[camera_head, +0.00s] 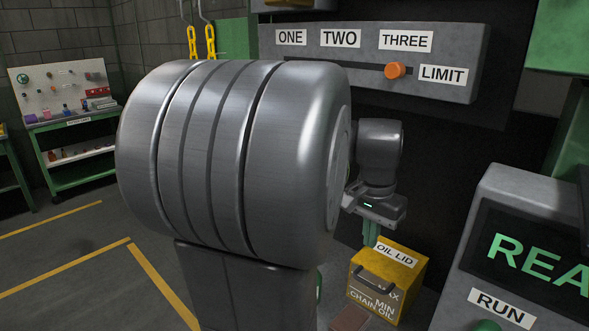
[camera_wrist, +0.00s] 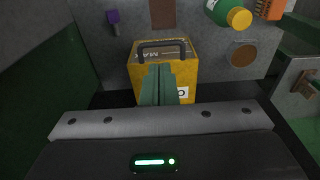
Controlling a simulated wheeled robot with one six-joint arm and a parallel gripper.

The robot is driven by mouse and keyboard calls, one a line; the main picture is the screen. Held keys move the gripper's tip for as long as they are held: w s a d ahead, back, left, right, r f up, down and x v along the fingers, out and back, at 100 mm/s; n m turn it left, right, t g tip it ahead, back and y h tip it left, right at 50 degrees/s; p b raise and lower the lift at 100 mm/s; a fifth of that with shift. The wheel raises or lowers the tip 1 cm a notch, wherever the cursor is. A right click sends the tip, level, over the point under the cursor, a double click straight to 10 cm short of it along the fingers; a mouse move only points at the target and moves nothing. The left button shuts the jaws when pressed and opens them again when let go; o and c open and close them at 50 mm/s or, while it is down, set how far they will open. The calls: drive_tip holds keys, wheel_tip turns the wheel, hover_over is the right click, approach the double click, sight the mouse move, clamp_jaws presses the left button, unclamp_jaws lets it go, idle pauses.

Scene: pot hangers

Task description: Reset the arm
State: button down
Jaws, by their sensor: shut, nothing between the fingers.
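My gripper (camera_head: 371,234) points down at the right of the head view, with my large grey arm link in front of part of the arm. In the wrist view the green fingers of my gripper (camera_wrist: 157,72) are together, with nothing between them. Just beyond the fingertips is a yellow box (camera_head: 412,268) labelled OIL LID, with a dark handle. The box also shows in the wrist view (camera_wrist: 190,62), with the fingers covering part of its near side. I cannot tell whether the fingertips touch the box.
A grey panel (camera_head: 465,60) reads ONE, TWO, THREE and LIMIT, with an orange knob (camera_head: 395,70). A grey console (camera_head: 480,228) with a RUN label (camera_head: 502,308) stands at the lower right. A green workbench (camera_head: 80,178) is at the far left. Floor at left is open.

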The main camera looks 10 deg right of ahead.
drive_tip(key=shift+f, duration=0.1)
wheel_tip(320, 180, down, 14)
drive_tip(key=w+d+b, duration=0.1)
drive_tip(key=b, duration=0.1)
drive_tip(key=shift+w+d+b, duration=0.3)
drive_tip(key=shift+d+b, duration=0.1)
